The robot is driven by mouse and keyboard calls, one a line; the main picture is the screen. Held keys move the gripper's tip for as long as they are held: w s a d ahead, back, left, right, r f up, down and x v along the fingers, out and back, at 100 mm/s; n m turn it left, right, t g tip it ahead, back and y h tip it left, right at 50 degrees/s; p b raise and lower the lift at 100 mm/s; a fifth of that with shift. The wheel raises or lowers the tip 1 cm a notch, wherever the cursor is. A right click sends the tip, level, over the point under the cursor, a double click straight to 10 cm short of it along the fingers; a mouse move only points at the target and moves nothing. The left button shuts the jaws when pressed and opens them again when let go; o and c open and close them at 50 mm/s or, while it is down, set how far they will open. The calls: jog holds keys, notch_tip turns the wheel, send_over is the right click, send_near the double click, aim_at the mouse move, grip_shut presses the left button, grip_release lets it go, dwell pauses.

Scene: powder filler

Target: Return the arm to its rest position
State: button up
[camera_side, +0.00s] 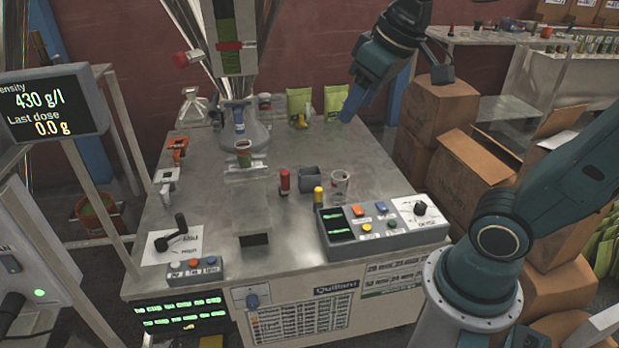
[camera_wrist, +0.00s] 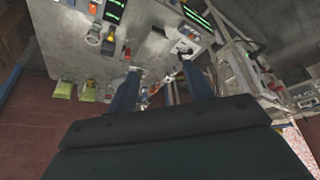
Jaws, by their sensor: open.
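My gripper (camera_side: 352,103) is raised in the air above the back right of the steel table (camera_side: 290,215), pointing down and touching nothing. In the wrist view its two blue fingers are spread wide apart, and the gap between them (camera_wrist: 160,68) is empty. My arm reaches up from the right front and part of it leaves the top of the side view.
The filler's funnel (camera_side: 243,133) stands at the table's left rear. A clear cup (camera_side: 339,183), a red-topped cylinder (camera_side: 285,181) and a control box (camera_side: 385,228) are on the table. Green bags (camera_side: 299,103) stand behind. Cardboard boxes (camera_side: 436,108) are stacked close right of my gripper.

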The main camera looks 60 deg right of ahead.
jog(key=s+a+f, duration=0.1)
jog(key=s+f, duration=0.3)
jog(key=s, duration=0.4)
jog(key=shift+a+t, duration=0.25)
jog(key=shift+t, duration=0.15)
jog(key=shift+w+f, duration=0.1)
dwell(1.1)
